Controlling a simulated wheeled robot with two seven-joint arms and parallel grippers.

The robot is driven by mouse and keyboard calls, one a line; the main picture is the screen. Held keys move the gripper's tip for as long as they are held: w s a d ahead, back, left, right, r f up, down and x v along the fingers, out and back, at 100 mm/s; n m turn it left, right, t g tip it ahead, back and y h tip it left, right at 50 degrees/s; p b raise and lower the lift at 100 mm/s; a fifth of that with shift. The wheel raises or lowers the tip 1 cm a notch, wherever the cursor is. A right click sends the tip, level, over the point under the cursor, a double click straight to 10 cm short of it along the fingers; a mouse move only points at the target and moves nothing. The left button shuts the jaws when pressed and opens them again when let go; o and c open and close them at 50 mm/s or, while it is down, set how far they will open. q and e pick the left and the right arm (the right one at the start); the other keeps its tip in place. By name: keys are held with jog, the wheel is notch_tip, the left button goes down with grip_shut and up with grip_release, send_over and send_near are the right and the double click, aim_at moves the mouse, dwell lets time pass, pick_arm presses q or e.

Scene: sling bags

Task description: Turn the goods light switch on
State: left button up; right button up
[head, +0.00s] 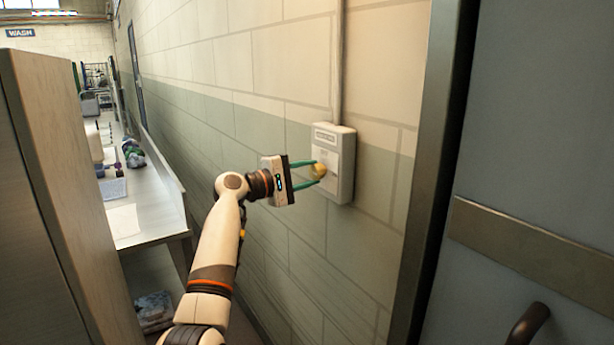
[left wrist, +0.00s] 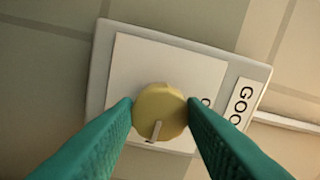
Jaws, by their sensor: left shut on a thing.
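The goods light switch is a pale grey box (head: 345,172) on the block wall, with a label strip at its top and a round yellow knob (head: 319,171) on its front. In the left wrist view the knob (left wrist: 159,112) has a light pointer mark toward the picture's bottom, and "GOO" shows on the label (left wrist: 243,103). My left gripper (head: 317,171) reaches the box from the left, its teal fingers shut on the knob, one on each side. In the left wrist view the fingertips (left wrist: 160,108) touch the knob's edges. My right gripper is not in view.
A conduit (head: 339,60) runs up the wall from the box. A grey door (head: 540,150) with a dark handle (head: 528,325) is at right. A wooden panel (head: 50,180) stands at left, beside a long counter (head: 150,205) with items on it.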

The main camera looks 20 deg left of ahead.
pick_arm(q)
jog(key=shift+f, duration=0.1)
jog(key=o, duration=1)
jog(key=b+v, duration=0.3)
jog(key=v, duration=0.9)
